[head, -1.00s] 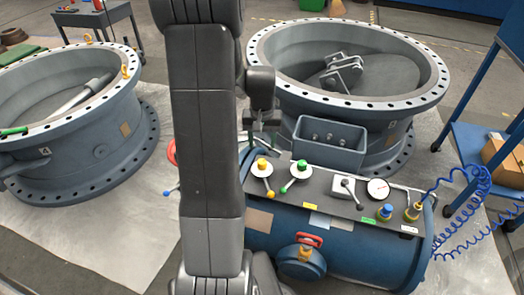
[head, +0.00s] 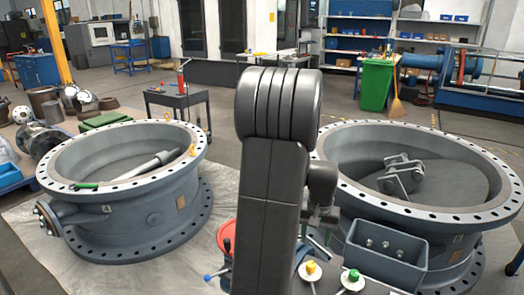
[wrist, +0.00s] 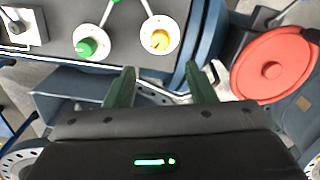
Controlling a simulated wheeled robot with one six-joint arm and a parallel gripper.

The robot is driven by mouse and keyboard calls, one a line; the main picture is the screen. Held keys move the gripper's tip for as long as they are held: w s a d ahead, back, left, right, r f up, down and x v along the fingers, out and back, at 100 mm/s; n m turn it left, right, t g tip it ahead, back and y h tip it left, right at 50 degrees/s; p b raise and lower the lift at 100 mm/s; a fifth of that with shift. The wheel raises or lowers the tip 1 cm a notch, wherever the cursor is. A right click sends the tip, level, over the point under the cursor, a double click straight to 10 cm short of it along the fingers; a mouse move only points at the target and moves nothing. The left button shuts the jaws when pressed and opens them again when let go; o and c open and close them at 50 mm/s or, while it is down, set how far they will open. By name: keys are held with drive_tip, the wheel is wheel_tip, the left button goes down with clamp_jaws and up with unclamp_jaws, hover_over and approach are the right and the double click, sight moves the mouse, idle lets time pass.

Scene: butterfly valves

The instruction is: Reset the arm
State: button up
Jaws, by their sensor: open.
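My gripper (wrist: 161,82) is open in the wrist view, its two dark green fingers apart with nothing between them. In the head view my gripper (head: 319,222) hangs beside my dark arm link, left of the grey open box (head: 385,258). A yellow knob (wrist: 160,39) and a green knob (wrist: 86,47) on white round plates lie beyond the fingers in the wrist view. Both knobs also show at the bottom of the head view. My arm stands upright and hides part of the scene behind it.
Two large flanged valve bodies stand left (head: 140,217) and right (head: 440,213) of my arm. A red round part (wrist: 272,70) lies right of the fingers in the wrist view. A dark cart (head: 178,100), green bin (head: 377,85) and shelves stand behind.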

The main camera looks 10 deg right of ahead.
sight(311, 264)
wheel_tip(311, 264, down, 12)
drive_tip(key=shift+r+b, duration=0.1)
drive_tip(key=shift+b, duration=0.95)
drive_tip(key=shift+r+m, duration=0.2)
drive_tip(key=shift+m, duration=0.4)
drive_tip(key=shift+n, duration=0.3)
